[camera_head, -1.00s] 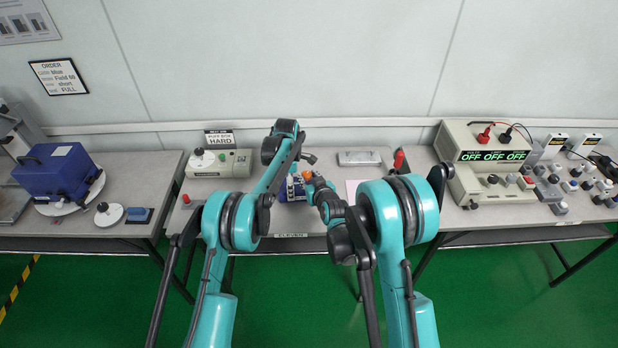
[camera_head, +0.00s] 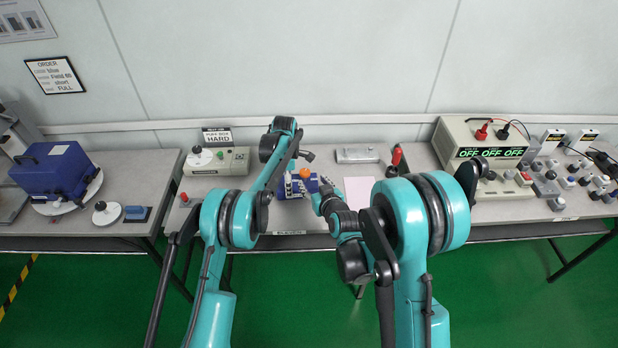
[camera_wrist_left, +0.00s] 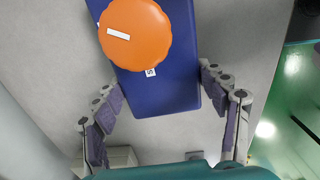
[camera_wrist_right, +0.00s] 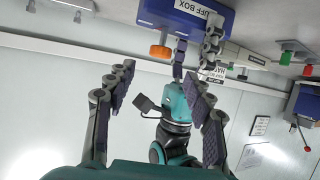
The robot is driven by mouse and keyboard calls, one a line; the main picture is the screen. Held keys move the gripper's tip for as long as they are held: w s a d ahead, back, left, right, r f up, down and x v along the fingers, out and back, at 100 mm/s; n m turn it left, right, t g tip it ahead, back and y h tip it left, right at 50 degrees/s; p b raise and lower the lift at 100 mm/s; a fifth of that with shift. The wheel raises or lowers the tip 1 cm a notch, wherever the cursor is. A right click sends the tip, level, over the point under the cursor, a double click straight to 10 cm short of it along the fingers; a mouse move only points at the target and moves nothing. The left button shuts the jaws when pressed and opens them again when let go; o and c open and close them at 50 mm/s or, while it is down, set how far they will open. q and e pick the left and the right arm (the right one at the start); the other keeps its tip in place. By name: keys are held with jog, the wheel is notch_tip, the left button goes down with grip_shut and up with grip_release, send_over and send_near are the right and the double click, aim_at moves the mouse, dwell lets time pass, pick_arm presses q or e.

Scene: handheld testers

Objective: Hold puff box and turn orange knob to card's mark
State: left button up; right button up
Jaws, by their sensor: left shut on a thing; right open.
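The blue puff box (camera_head: 292,187) is on the middle table, with a round orange knob (camera_head: 305,173) on its face. In the left wrist view the knob (camera_wrist_left: 135,35) has a white line pointing left, and a small tag with a letter like S sits beside it. My left gripper (camera_wrist_left: 160,84) is shut on the box, one finger on each side. My right gripper (camera_head: 322,191) is open and empty, just right of the box and apart from the knob. In the right wrist view (camera_wrist_right: 160,92) its fingers are spread. The card (camera_head: 217,138) reads "PUFF BOX" and "HARD".
A grey-green device (camera_head: 222,160) stands left, below the card. A grey metal case (camera_head: 357,155) and a red-handled item (camera_head: 397,158) lie behind, with a pale sheet (camera_head: 358,188) on the right. A beige power unit (camera_head: 485,140) and several small knobs stand far right.

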aim_at(306, 173)
jog(key=v, duration=0.4)
jog(key=shift+s, duration=0.1)
jog(key=shift+d, duration=0.1)
jog(key=x, duration=1.2)
jog(key=shift+c, duration=0.3)
jog(key=c, duration=1.1)
